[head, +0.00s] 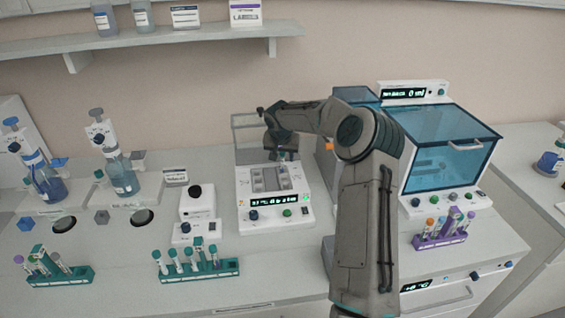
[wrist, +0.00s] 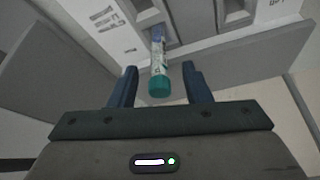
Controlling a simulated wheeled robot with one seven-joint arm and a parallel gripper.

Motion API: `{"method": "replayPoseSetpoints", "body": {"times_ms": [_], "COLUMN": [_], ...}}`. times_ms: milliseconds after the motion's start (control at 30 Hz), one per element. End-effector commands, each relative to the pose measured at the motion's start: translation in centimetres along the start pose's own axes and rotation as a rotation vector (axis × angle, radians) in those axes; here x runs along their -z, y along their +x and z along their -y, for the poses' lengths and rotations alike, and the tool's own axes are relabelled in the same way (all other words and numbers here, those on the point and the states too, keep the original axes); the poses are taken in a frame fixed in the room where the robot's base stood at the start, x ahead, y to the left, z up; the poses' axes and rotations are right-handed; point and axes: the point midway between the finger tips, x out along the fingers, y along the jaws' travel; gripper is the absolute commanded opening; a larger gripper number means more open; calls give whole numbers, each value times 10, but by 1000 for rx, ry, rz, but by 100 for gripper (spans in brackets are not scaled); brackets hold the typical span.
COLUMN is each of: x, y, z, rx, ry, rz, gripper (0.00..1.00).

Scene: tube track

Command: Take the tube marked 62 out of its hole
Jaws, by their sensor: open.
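A tube with a teal cap (wrist: 158,84) stands in a hole of a pale block in the wrist view, its label too small to read as 62. My gripper (wrist: 160,70) is open, with one blue finger on each side of the tube and a visible gap at both sides. In the head view my gripper (head: 283,153) is over the white block device (head: 275,216), which has a lit display and knobs. The tube is mostly hidden there by my gripper.
A clear raised lid (head: 247,137) stands behind the device. A blue-lidded machine (head: 447,150) is to the right, with a purple rack (head: 440,240) before it. Teal racks (head: 205,272) (head: 60,276) with tubes stand at the front left. A small white device (head: 197,203) stands left of the block device.

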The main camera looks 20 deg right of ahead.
Motion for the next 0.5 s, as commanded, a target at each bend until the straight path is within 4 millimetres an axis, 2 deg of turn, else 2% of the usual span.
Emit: {"method": "replayPoseSetpoints", "body": {"times_ms": [333,367,467,500], "x": [0,0,0,0], "y": [7,7,7,7], "z": [0,0,0,0], "rx": [0,0,0,0], "ry": [0,0,0,0], "rz": [-1,-1,-1,-1], "gripper": [44,38,10,5]}}
